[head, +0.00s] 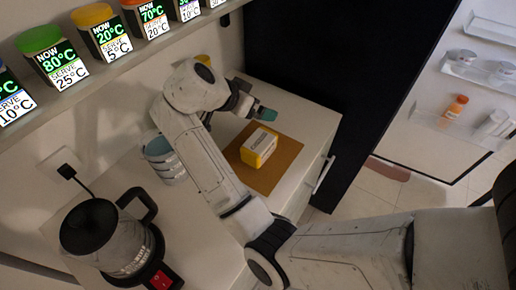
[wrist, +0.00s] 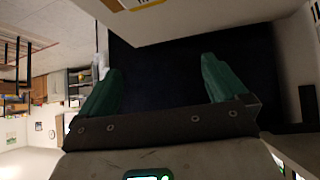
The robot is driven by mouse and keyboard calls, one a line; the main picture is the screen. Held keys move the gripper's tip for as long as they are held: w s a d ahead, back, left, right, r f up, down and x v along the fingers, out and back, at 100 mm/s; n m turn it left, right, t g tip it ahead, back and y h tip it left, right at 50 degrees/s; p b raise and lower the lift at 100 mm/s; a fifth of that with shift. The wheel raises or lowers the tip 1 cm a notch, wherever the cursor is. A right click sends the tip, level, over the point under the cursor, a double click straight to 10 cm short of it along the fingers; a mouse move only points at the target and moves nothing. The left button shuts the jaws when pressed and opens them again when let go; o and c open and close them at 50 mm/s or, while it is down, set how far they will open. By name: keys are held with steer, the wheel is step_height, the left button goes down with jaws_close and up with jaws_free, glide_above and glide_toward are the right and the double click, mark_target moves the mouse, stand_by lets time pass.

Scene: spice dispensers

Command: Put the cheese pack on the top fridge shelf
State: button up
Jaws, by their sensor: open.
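The cheese pack (head: 259,147), a yellow and white block with print on top, lies on a brown mat (head: 285,160) on the white counter. My gripper (head: 262,112) is open and empty, just behind and above the pack in the head view. In the wrist view its two green fingers (wrist: 160,82) stand wide apart against a dark surface, with nothing between them. An open white fridge door (head: 430,120) with racks stands at the right. The fridge's inner shelves cannot be made out.
A tall black panel (head: 330,50) stands behind the counter. A coffee pot (head: 105,235) and a blue-white cup (head: 163,158) stand left of my arm. Several lidded spice dispensers (head: 50,55) line a shelf above. The door racks hold jars and an orange bottle (head: 455,107).

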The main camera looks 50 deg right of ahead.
mark_target(257, 144)
steer(key=a+f+h, duration=0.1)
steer(key=a+f, duration=0.2)
steer(key=s+a+f+n+t+h+b, duration=0.1)
steer(key=a+f+h, duration=0.1)
steer(key=a+f, duration=0.1)
steer(key=s+a+f+h, duration=0.1)
steer(key=a+f, duration=0.2)
steer(key=a, duration=0.1)
steer(key=shift+s+f+t, duration=0.1)
steer(key=shift+f+t, duration=0.05)
steer(key=shift+t, duration=0.15)
steer(key=x, duration=0.5)
steer(key=shift+d+p, duration=0.15)
steer(key=shift+p, duration=0.2)
steer(key=shift+h, duration=0.3)
steer(key=x, duration=0.1)
steer(key=p+x, duration=0.2)
steer(key=x, duration=0.1)
steer(key=shift+d+r, duration=0.15)
steer(key=shift+r, duration=0.15)
steer(key=shift+d+f, duration=0.3)
steer(key=shift+d, duration=0.2)
steer(key=shift+c, duration=0.5)
steer(key=c, duration=1.3)
steer(key=shift+o, duration=0.2)
steer(key=shift+r+n, duration=0.1)
steer(key=shift+n, duration=0.2)
